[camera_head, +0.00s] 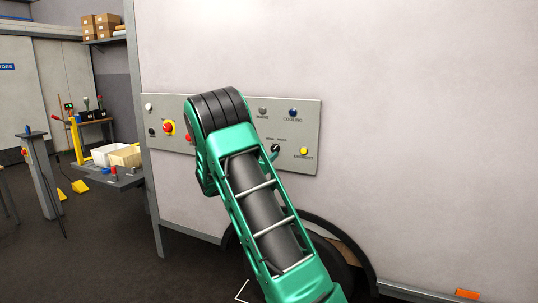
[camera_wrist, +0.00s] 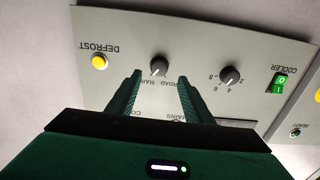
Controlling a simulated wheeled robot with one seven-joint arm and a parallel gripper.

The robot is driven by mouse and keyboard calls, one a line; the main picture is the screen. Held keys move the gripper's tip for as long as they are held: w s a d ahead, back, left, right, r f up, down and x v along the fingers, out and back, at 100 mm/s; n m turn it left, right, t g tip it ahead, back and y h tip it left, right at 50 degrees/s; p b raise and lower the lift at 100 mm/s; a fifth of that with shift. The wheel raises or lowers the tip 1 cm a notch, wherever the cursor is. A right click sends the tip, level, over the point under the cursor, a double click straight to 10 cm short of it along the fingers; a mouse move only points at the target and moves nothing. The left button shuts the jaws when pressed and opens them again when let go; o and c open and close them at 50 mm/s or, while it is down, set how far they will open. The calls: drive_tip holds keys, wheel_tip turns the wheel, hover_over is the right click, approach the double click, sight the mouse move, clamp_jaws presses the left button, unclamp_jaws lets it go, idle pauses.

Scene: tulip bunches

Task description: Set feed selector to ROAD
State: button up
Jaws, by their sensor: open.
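The feed selector is a black round knob (camera_wrist: 159,66) on the grey control panel (camera_wrist: 205,50). The wrist view shows it upside down, with the ROAD and MAINS lettering just below it in the picture. Its pointer direction is too small to tell. My gripper (camera_wrist: 159,78) is open, with one green finger on each side, its tips just short of the knob in the picture. No contact shows. In the head view the knob (camera_head: 275,148) shows just right of my green arm, which hides my gripper.
A yellow DEFROST button (camera_wrist: 99,62), a numbered knob (camera_wrist: 230,75) and a green COOLER switch (camera_wrist: 280,86) sit nearby. In the head view the panel (camera_head: 312,125) also bears a red stop button (camera_head: 168,127) and a blue COOLING lamp (camera_head: 293,112). The wall to the right is bare.

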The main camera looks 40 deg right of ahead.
sight(274, 149)
drive_tip(key=shift+x, duration=3.05)
drive_tip(key=shift+s, duration=0.1)
drive_tip(key=c, duration=1.1)
